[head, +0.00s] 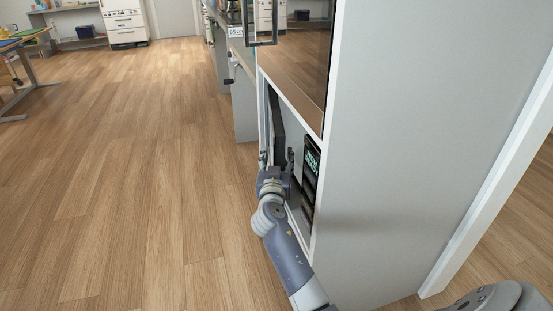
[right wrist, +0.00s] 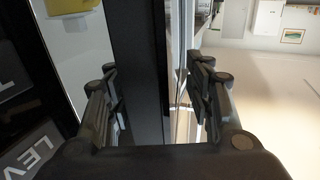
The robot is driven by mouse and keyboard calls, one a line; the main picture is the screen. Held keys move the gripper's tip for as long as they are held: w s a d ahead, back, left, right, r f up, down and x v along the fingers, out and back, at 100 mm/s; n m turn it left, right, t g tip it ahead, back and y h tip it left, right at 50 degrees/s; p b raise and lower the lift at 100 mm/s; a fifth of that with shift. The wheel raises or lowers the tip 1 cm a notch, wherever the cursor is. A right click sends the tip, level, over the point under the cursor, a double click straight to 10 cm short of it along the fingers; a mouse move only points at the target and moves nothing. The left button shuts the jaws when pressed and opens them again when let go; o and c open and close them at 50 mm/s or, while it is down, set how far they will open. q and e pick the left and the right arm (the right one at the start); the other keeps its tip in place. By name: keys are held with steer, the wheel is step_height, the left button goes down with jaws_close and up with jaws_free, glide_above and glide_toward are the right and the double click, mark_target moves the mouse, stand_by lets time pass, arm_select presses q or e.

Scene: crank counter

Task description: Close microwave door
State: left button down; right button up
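The microwave sits in a low niche of a tall grey cabinet. Its control panel (head: 311,165) with green markings shows at the right of the niche in the head view. The dark microwave door (head: 277,125) stands open at the left side of the niche. My right gripper (head: 276,159) is at the door's lower visible part, one finger on each side of it. In the right wrist view the fingers of this gripper (right wrist: 158,100) are spread, with the dark door (right wrist: 136,60) upright between them. A gap shows between the door and the right finger. My left gripper is in neither view.
The tall cabinet (head: 415,140) has a flat side wall on the right. A glossy dark front with a handle (head: 262,42) is above the niche. A counter (head: 243,85) continues behind. The wooden floor (head: 130,150) to the left is clear.

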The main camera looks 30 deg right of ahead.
steer(key=shift+a, duration=0.2)
steer(key=v, duration=0.7)
steer(key=shift+s, duration=0.2)
